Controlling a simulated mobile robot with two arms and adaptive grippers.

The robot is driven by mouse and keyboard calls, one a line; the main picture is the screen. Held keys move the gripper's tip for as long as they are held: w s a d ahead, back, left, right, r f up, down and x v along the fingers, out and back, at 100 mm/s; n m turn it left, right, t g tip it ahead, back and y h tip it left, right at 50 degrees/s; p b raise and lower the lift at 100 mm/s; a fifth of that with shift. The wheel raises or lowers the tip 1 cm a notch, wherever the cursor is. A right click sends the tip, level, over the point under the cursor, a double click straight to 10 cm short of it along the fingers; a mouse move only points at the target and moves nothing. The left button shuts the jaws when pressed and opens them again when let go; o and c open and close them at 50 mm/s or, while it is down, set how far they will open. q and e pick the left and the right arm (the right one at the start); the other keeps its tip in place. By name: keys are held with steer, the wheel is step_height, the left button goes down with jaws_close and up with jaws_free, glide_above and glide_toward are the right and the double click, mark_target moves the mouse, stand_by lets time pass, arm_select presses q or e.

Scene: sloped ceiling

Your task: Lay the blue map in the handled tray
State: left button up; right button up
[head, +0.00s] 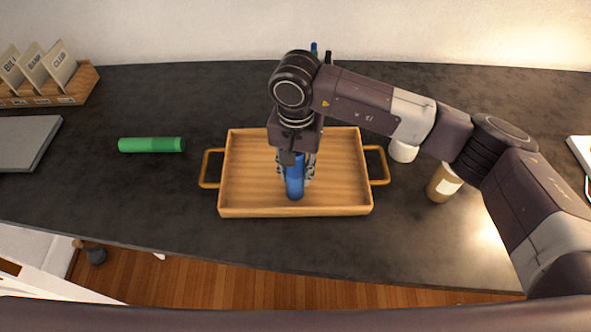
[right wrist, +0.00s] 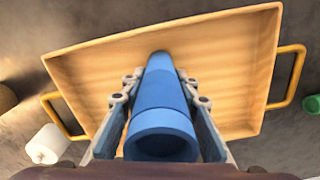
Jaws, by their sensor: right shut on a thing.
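The blue map (head: 295,184) is a rolled tube. It is over the inside of the wooden handled tray (head: 240,211), near the tray's middle. My right gripper (head: 297,172) is shut on it from above. In the right wrist view the map (right wrist: 162,112) lies lengthwise between the two fingers (right wrist: 160,115), its hollow end toward the camera, with the tray (right wrist: 247,60) beneath. I cannot tell whether the map touches the tray floor. The tray is otherwise empty where visible. My left gripper is not in view.
A green roll (head: 151,145) lies left of the tray. A card holder (head: 60,91) and a grey slab (head: 28,142) are at far left. The counter's front is clear.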

steer(key=shift+f+b, duration=0.2)
steer(key=shift+b, duration=0.1)
steer(key=o, duration=1.1)
steer(key=shift+r, duration=0.1)
steer(key=shift+r, duration=0.1)
steer(key=shift+r+p, duration=0.2)
steer(key=shift+p, duration=0.25)
step_height(320, 180, up, 11)
steer(key=shift+f+b, duration=0.2)
steer(key=shift+b, duration=1.05)
steer(key=shift+r, duration=0.55)
